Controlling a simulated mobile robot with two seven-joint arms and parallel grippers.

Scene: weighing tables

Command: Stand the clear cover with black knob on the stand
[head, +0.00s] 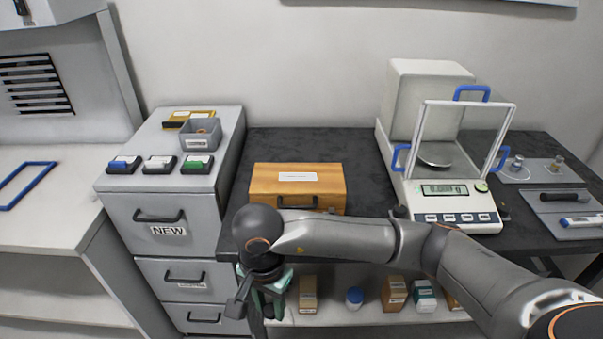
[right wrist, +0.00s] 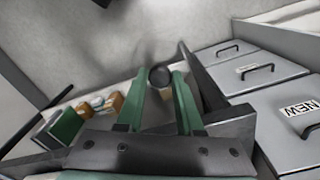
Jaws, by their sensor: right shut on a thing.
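My right gripper (head: 268,298) hangs low in front of the drawer cabinet and the dark table's left front edge, partly hidden by its own wrist in the head view. In the right wrist view its two green fingers (right wrist: 160,92) are closed around a black round knob (right wrist: 160,77), which shows between their tips. The clear cover under the knob is hard to make out; only a pale brownish patch shows between the fingers. I cannot pick out a stand in either view. My left gripper is not in view.
A wooden box (head: 297,184) and a balance (head: 447,190) with a glass shield stand on the dark table. Small boxes and a blue-capped jar (head: 354,297) stand on the shelf below. The grey cabinet (head: 150,205) carries several small cases. The left bench (head: 60,215) is mostly clear.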

